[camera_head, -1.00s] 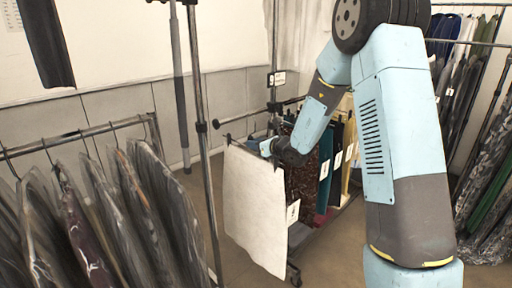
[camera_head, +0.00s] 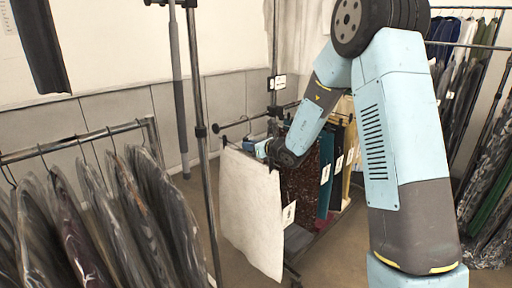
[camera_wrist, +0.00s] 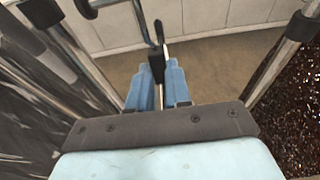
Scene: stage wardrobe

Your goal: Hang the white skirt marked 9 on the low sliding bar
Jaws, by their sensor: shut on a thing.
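The white skirt (camera_head: 250,205) hangs as a pale, flat panel in the head view, below and in front of a low bar (camera_head: 248,119) with a dark end knob. A white tag (camera_head: 288,214) shows at its right edge; its number is too small to read. My gripper (camera_head: 264,149) is at the skirt's top edge. In the wrist view its blue fingers (camera_wrist: 158,88) are shut on a dark upright piece (camera_wrist: 157,62), seemingly the skirt's hanger. The bar's end (camera_wrist: 84,8) shows at the top left there. Whether the hook touches the bar I cannot tell.
Dark patterned garments (camera_head: 301,170) and several tagged ones hang just right of the skirt. A rack of covered clothes (camera_head: 100,215) fills the left. A metal upright (camera_head: 201,130) stands between. Another full rack (camera_head: 470,80) is at the right. Some floor is bare behind.

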